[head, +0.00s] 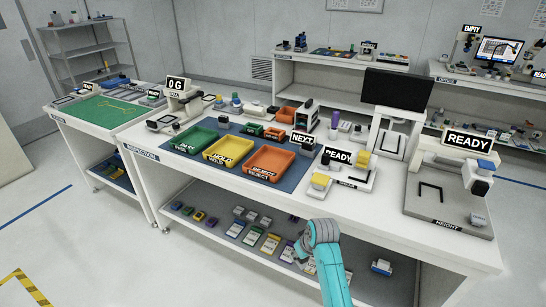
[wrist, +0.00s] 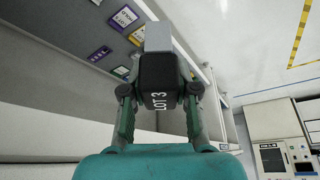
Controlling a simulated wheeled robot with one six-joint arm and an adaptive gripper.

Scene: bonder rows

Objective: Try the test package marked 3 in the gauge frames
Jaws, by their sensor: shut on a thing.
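In the wrist view my gripper (wrist: 159,92) is shut on a dark block with a grey upper part, the test package (wrist: 157,72). Its dark face reads "LOT 3". The fingers hold it from both sides. In the head view my teal arm rises in front of the bench's lower shelf; the fingers and package cannot be made out there. On the bench, a height station (head: 450,205) with a READY sign carries a black open-sided outline. A smaller station (head: 345,180), also with a READY sign, stands to its left. I cannot tell which parts are the gauge frames.
Green (head: 195,139), yellow (head: 228,150) and orange (head: 270,159) trays lie on a blue mat on the bench. A scale display (head: 175,84) reads "0 G". The lower shelf (head: 215,212) holds several labelled cards and small parts. Open floor lies in front of the bench.

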